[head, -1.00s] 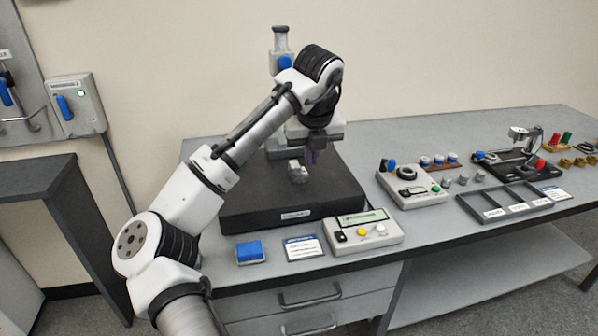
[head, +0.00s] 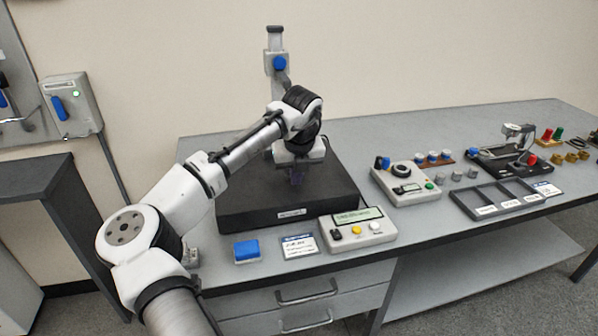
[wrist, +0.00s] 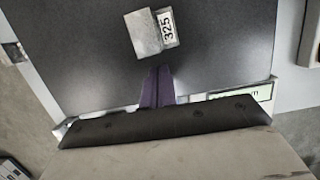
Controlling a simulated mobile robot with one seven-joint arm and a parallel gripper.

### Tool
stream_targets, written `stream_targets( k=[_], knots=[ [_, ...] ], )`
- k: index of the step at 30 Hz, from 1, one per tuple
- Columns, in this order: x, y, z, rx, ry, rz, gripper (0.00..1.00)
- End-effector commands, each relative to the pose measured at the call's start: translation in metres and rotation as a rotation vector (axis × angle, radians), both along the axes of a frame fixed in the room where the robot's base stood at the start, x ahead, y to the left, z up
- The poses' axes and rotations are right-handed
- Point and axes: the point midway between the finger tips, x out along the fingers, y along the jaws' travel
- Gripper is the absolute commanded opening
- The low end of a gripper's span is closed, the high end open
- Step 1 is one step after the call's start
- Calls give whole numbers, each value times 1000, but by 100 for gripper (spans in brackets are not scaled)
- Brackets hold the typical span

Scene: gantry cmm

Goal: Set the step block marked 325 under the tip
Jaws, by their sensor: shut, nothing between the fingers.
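The step block marked 325 (wrist: 145,34) is a small grey stepped block with a white label, resting on the dark granite plate (wrist: 80,60) in the wrist view. My gripper (wrist: 158,72) has its purple fingers together with nothing between them. Its fingertips point at the block's near side, with a small gap showing in the picture. In the head view my gripper (head: 296,181) is over the plate (head: 250,205), and the block is not clearly visible there. The column with a blue knob (head: 279,63) rises behind my arm. The tip is hidden.
A readout box (head: 358,232), a card (head: 299,245) and a blue pad (head: 247,251) lie along the bench front. A control box (head: 408,187), a grey tray (head: 490,209) and a small fixture (head: 510,150) stand to the right.

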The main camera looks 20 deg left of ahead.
Motion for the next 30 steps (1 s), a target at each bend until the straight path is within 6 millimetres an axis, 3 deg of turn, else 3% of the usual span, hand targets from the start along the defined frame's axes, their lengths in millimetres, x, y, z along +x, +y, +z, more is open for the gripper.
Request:
stream_targets(
  k=[30],
  knots=[
    [29, 20, 0, 1, 0, 1, 0]
  ],
)
